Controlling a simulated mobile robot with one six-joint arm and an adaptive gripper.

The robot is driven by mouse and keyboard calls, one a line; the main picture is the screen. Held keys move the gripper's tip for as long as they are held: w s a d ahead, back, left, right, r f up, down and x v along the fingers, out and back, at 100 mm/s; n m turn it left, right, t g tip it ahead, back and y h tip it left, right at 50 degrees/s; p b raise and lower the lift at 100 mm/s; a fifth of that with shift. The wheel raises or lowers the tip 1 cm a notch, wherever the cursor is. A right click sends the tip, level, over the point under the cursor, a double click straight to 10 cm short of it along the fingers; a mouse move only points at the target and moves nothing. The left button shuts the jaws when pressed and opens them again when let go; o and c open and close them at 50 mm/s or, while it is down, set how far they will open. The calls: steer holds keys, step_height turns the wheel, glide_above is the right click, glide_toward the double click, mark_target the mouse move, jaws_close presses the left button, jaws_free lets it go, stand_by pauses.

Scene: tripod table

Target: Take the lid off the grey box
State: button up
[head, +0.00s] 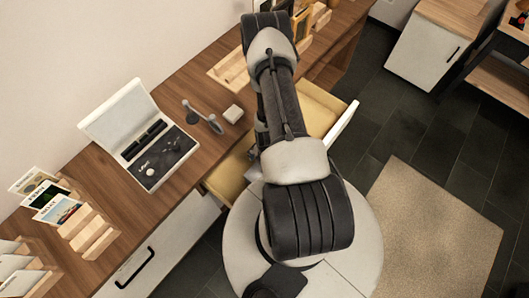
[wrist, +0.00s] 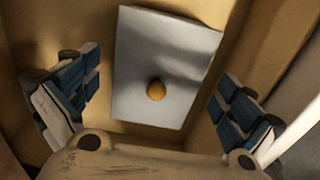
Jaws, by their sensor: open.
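The grey box shows in the wrist view as a flat grey lid (wrist: 140,50) with a round yellow-brown knob (wrist: 156,90) on it. The lid is seen from above, and the box sides under it are hidden. It lies inside an open drawer (wrist: 30,25). My gripper (wrist: 160,88) is open, with its blue-padded fingers to the left and right of the knob and nothing between them. In the head view my arm hides the box and most of the gripper.
The drawer (head: 318,112) is pulled out from the wooden desk (head: 180,85), and its walls stand close around the box. An open white case (head: 148,135), a small white block (head: 233,113) and wooden card holders (head: 88,232) are on the desk.

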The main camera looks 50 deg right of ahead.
steer(key=shift+c, duration=0.4)
steer(key=c, duration=1.9)
steer(key=shift+s+a, duration=0.1)
